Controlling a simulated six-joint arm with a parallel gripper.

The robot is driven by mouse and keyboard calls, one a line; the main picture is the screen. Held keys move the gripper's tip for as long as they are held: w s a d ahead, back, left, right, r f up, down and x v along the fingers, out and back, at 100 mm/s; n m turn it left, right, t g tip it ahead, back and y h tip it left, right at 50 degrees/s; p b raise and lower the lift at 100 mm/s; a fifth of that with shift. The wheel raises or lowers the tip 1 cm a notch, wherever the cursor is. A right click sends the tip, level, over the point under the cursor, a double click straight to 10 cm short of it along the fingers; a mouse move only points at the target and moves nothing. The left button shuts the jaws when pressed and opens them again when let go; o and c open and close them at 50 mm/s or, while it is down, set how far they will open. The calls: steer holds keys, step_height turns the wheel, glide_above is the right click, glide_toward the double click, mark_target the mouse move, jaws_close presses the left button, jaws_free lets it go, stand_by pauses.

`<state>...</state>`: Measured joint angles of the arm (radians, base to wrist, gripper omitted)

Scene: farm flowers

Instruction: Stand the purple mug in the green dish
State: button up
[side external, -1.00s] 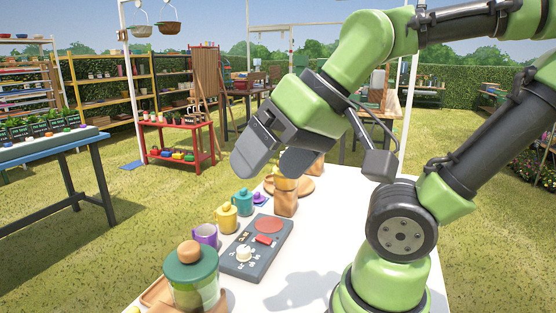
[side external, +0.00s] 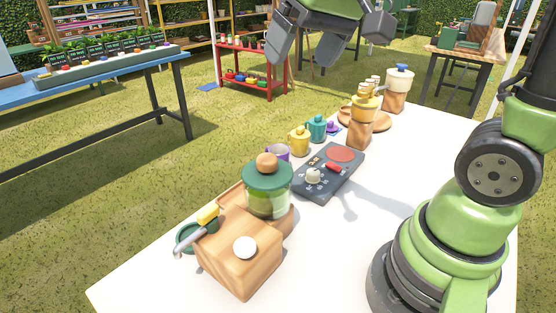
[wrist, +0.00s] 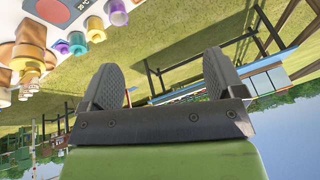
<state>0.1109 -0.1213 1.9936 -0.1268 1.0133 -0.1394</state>
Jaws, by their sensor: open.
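The purple mug (side external: 278,152) stands on the white table, partly hidden behind the green-lidded jar (side external: 268,190). It also shows at the top of the wrist view (wrist: 118,13). The green dish (side external: 186,240) is at the table's left edge, beside a wooden block. A yellow-and-grey tool (side external: 205,219) crosses over it and the block hides part of it, so little of its inside shows. My gripper (side external: 302,55) is raised at the top of the side view, apart from the mug and dish. Its fingers are apart and empty in the wrist view (wrist: 164,85).
A yellow mug (side external: 299,140) and a teal mug (side external: 317,127) stand in line beyond the purple mug. A dark control panel (side external: 325,185) lies beside them. The wooden block (side external: 240,255) carries a white knob.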

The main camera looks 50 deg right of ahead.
steer(key=w+d+f+g, duration=0.1)
steer(key=w+d+f, duration=0.2)
steer(key=w, duration=0.3)
steer(key=g+h, duration=0.1)
steer(key=g, duration=0.2)
glide_above(279, 156)
steer(key=w, duration=0.1)
step_height(279, 156, down, 14)
steer(key=shift+n+g, duration=0.4)
steer(key=f, duration=0.2)
steer(key=d+f, duration=0.1)
steer(key=f, duration=0.2)
steer(key=d+f, duration=0.1)
steer(key=f, duration=0.1)
steer(key=shift+w+f, duration=0.25)
steer(key=shift+f, duration=0.15)
step_height(279, 156, down, 6)
steer(key=shift+d+r, duration=0.1)
